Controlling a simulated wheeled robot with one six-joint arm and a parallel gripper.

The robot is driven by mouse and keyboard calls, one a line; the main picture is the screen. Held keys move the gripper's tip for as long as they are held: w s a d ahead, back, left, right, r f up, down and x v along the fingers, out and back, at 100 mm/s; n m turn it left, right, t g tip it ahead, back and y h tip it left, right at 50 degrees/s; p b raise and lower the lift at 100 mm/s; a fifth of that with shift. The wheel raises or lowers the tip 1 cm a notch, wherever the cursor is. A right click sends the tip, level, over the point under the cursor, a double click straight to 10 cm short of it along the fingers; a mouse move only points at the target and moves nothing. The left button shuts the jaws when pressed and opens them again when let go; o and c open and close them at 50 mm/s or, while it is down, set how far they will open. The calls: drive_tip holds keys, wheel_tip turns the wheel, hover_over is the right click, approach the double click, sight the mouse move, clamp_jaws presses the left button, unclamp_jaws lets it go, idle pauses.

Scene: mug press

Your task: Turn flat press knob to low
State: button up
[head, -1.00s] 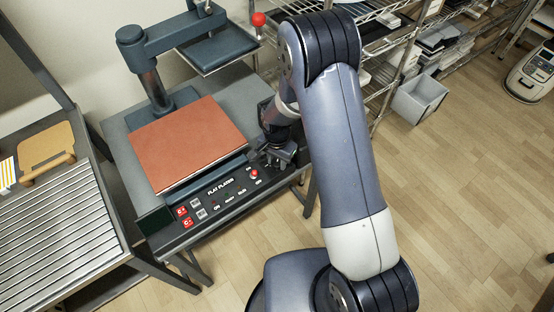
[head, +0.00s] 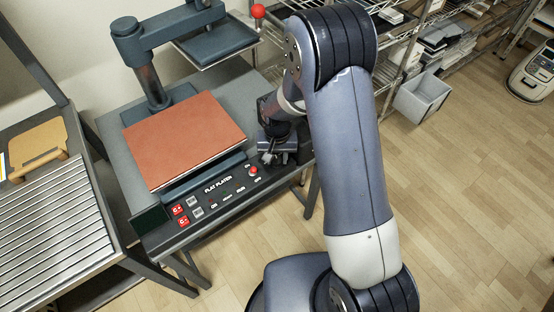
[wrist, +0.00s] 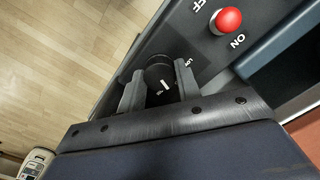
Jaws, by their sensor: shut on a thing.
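The flat press (head: 215,193) has a dark front panel marked "FLAT PLATEN" with a red platen pad (head: 185,138) above it. In the wrist view the black round knob (wrist: 161,86) with a white pointer line sits between the two fingers of my gripper (wrist: 159,84). The fingers are shut on the knob, one on each side. The pointer slants; much of the marking around the knob is hidden, with a few letters showing at its upper right. In the head view my gripper (head: 270,156) is at the right end of the panel and hides the knob.
A red button (wrist: 229,20) between "OFF" and "ON" marks is close to my gripper; it also shows in the head view (head: 253,170). The upper press plate (head: 216,42) and its red-tipped lever (head: 258,12) stand behind. Wire shelves (head: 400,45) and a grey bin (head: 422,95) are at the right.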

sight(277, 159)
drive_tip(key=n+b, duration=0.1)
drive_tip(key=n, duration=0.2)
drive_tip(key=shift+f+n+b, duration=0.1)
drive_tip(key=shift+n+b, duration=0.2)
drive_tip(key=shift+n, duration=0.1)
drive_tip(key=n+b, duration=0.1)
drive_tip(key=n, duration=0.2)
drive_tip(key=shift+n, duration=0.3)
drive_tip(key=n+b, duration=0.1)
drive_tip(key=n, duration=0.5)
drive_tip(key=shift+b, duration=0.35)
drive_tip(key=shift+n, duration=0.3)
drive_tip(key=o, duration=1)
drive_tip(key=shift+r, duration=0.2)
wheel_tip(277, 159, up, 11)
drive_tip(key=shift+f, duration=0.2)
